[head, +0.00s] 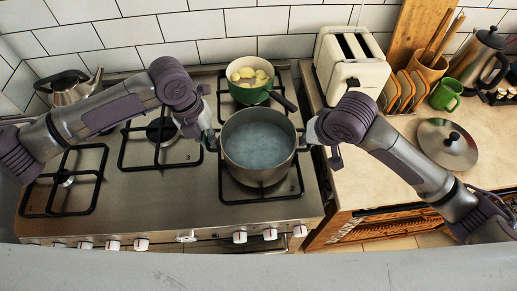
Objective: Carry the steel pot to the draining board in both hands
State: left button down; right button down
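The steel pot (258,178) stands upright over the front right burner of the hob, holding cloudy bluish liquid. My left gripper (211,139) is at the pot's left side, by its handle. My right gripper (311,134) is at the right side, by the other handle. The fingertips of both are small and partly hidden against the handles, so I cannot tell whether they are closed on them. I cannot make out a draining board in this view.
A green pan (250,95) of pale chunks sits close behind the pot, its dark handle pointing right. A kettle (70,88) stands back left.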

dwell(0.4)
